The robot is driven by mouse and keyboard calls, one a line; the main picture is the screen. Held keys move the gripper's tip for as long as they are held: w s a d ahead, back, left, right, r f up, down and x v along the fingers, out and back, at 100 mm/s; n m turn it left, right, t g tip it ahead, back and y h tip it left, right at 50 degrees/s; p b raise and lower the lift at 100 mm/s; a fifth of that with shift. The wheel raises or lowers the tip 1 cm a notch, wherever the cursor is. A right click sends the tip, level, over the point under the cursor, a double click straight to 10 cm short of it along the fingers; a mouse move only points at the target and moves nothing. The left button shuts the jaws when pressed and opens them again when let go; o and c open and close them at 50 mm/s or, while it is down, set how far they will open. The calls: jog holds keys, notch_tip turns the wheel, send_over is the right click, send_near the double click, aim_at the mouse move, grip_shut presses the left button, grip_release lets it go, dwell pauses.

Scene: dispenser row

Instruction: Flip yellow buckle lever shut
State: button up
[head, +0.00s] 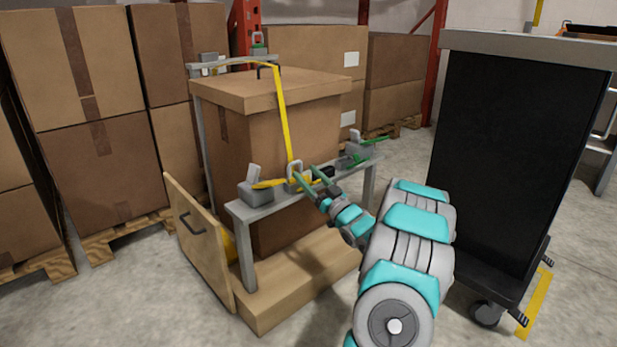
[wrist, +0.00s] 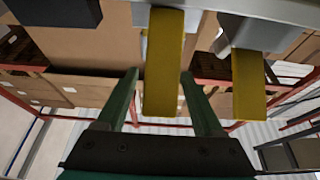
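A yellow strap (head: 281,110) runs over the cardboard box and down to a grey buckle (head: 294,178) on the front rail. In the wrist view a yellow strip (wrist: 163,65) hangs from a grey fitting, between my two green fingers. A second yellow strip (wrist: 248,85) hangs from another fitting to its right. I cannot tell which strip is the buckle lever. My gripper (head: 306,171) is at the buckle, and its fingers also show in the wrist view (wrist: 160,75). They are open, with visible gaps on both sides of the strip. The head view hides their exact contact.
The grey rail (head: 245,212) also carries a grey clamp (head: 262,190) at left and a green-strapped one (head: 358,150) at right. A wooden panel (head: 190,240) leans at the left. A dark cabinet (head: 510,160) stands close right of my arm. Stacked boxes fill the back.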

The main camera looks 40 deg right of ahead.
grip_shut()
dwell(0.3)
dwell(0.9)
